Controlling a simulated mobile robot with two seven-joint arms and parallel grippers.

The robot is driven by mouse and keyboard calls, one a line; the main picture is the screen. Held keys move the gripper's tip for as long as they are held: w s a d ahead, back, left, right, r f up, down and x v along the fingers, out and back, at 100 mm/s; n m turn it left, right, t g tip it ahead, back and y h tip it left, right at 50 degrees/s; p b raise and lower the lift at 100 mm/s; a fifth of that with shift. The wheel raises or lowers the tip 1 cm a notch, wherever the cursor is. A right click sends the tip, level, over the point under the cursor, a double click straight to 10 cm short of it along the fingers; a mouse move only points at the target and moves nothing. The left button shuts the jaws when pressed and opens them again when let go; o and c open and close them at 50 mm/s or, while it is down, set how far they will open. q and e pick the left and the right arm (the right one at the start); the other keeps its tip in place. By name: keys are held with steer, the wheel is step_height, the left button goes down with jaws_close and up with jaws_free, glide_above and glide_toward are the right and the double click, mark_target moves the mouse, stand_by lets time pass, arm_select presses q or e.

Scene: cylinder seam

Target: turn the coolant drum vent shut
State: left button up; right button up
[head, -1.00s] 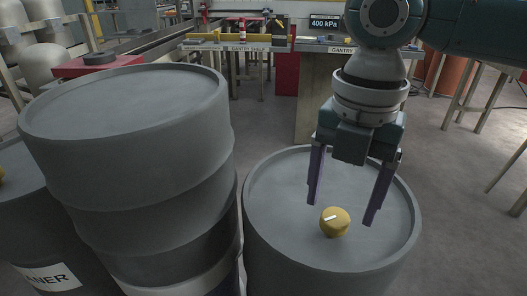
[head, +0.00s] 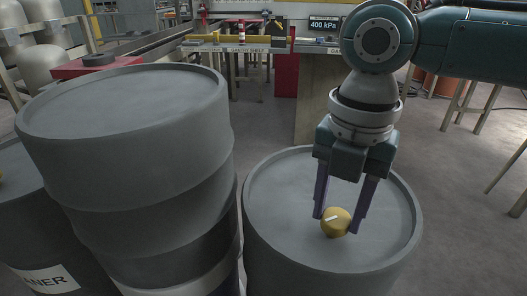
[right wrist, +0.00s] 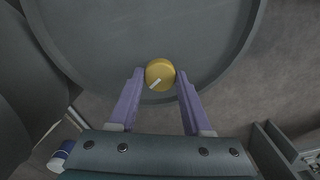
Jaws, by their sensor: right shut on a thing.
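A yellow round vent knob (head: 336,229) with a white pointer mark stands on the lid of the grey drum (head: 275,198) at the lower right of the head view. My right gripper (head: 336,223) comes down from above, with its purple fingers on either side of the knob, shut on it. In the right wrist view the knob (right wrist: 159,74) sits between the two fingertips (right wrist: 160,78), and its white mark points to the lower left. No label shows on this drum. My left gripper is not in view.
A taller grey drum (head: 125,125) stands close on the left, beside the vent drum. A lower drum with a partly cut-off label ending "ANER" (head: 50,279) is at the far left. Behind are a bench with a shelf and a 400 kPa display (head: 325,23).

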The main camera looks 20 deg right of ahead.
jaws_close()
